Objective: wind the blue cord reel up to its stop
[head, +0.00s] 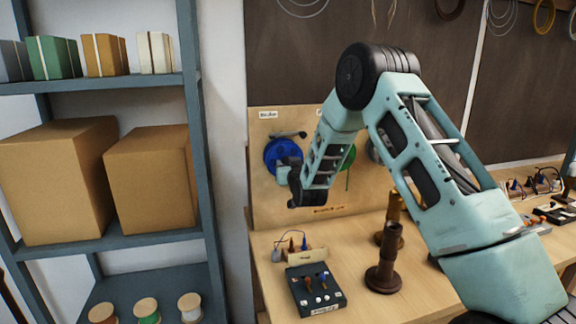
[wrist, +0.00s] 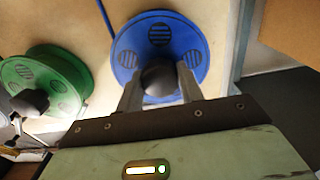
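The blue cord reel (head: 271,156) is mounted on an upright wooden board, partly hidden behind my gripper in the head view. In the wrist view the blue reel (wrist: 195,48) faces me, with striped round patches and a dark round knob (wrist: 160,80) in front of its lower middle. My gripper (wrist: 160,84) has one finger on each side of this knob, and both fingertips appear to press against it. A blue cord (wrist: 105,18) runs along the reel's upper left side. In the head view my gripper (head: 283,174) is at the reel; its fingertips are too small to make out.
A green reel (wrist: 45,72) with its own dark knob is left of the blue one in the wrist view. On the bench below stand a dark switch box (head: 316,287) and brown turned posts (head: 385,262). A shelf (head: 95,239) with cardboard boxes stands at left.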

